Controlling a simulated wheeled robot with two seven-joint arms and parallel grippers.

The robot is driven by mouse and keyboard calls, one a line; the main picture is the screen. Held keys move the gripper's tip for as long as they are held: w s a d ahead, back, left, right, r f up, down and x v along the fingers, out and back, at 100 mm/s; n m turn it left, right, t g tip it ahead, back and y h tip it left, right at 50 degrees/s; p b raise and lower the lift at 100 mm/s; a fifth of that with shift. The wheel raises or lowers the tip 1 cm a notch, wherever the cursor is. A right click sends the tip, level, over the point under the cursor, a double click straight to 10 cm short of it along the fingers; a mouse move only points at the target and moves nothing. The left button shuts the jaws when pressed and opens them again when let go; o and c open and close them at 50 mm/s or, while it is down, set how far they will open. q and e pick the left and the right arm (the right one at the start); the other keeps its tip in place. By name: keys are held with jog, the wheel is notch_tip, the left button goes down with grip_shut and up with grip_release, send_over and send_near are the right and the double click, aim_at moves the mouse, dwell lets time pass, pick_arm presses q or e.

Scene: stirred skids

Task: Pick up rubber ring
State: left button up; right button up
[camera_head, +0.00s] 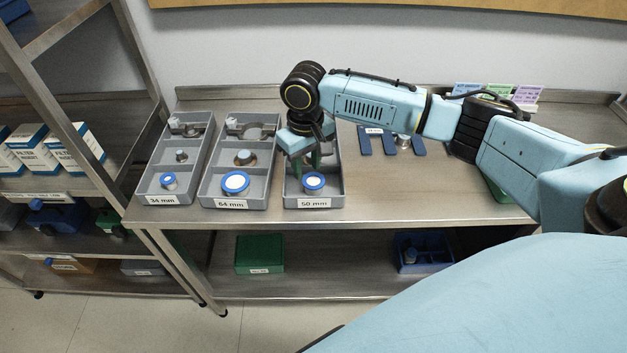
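My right gripper (306,163) reaches down into the middle compartment of the grey tray labelled 50 mm (341,193). Its fingers look dark green and point downward. Whatever lies between or under them is hidden, so I cannot tell whether they hold anything. I cannot single out a rubber ring with certainty. A round piece with a blue rim and pale centre (314,182) lies in this tray's front compartment, just in front of the fingers. Similar blue-rimmed pieces lie in the front of the 64 mm tray (236,183) and the 34 mm tray (168,181). My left gripper is out of view.
The trays stand on a steel table (420,190). Blue slotted pieces (390,141) lie to the right, with coloured cards (497,95) behind. A steel shelf (140,60) stands at the left. A green box (259,254) and a blue bin (422,253) sit below.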

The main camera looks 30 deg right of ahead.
aim_at(306, 184)
jog(key=shift+a+f, duration=0.1)
jog(key=shift+f, duration=2.1)
grip_shut()
